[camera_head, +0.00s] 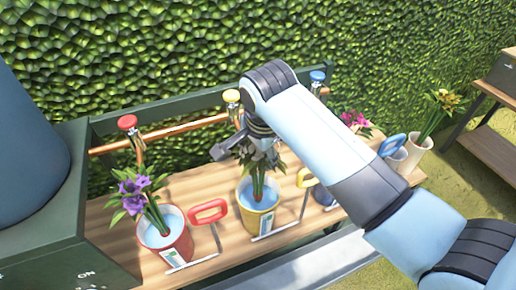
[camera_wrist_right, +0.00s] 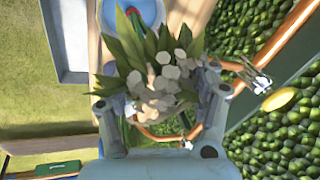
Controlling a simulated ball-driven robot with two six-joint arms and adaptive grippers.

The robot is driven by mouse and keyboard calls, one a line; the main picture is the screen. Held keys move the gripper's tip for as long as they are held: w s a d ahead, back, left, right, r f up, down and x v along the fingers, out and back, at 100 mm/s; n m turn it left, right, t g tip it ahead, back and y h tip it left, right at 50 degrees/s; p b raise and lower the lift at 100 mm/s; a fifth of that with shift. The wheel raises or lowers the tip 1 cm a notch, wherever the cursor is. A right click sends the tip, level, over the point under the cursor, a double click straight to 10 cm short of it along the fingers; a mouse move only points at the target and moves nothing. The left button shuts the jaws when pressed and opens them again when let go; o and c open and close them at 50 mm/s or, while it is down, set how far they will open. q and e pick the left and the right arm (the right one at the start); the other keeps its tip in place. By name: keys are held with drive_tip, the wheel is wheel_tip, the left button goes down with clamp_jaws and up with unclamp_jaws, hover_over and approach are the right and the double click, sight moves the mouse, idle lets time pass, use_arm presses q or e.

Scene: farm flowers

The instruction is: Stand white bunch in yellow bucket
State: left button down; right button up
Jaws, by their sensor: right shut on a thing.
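The white bunch (camera_wrist_right: 165,80), pale blooms with green leaves, is between the fingers of my right gripper (camera_wrist_right: 160,112) in the right wrist view. In the head view the bunch (camera_head: 262,160) is upright, its stems reaching down into the yellow bucket (camera_head: 244,215). My right gripper (camera_head: 240,140) is at the blooms, above the bucket, and shut on the bunch. The bucket holds pale blue water. Whether the stems touch its bottom is hidden. My left gripper is not in view.
A red bucket (camera_head: 172,250) with purple flowers stands left on the wooden bench (camera_head: 205,185). A blue-handled bucket (camera_head: 322,194) and pink flowers (camera_head: 356,122) are partly behind my right arm. Taps with red (camera_head: 127,122), yellow (camera_head: 231,96) and blue (camera_head: 318,76) knobs rise behind. A white vase (camera_head: 412,155) stands right.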

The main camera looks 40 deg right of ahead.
drive_tip(key=o, duration=1.7)
drive_tip(key=shift+o, duration=0.5)
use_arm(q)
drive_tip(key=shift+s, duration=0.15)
use_arm(e)
drive_tip(key=shift+r, duration=0.1)
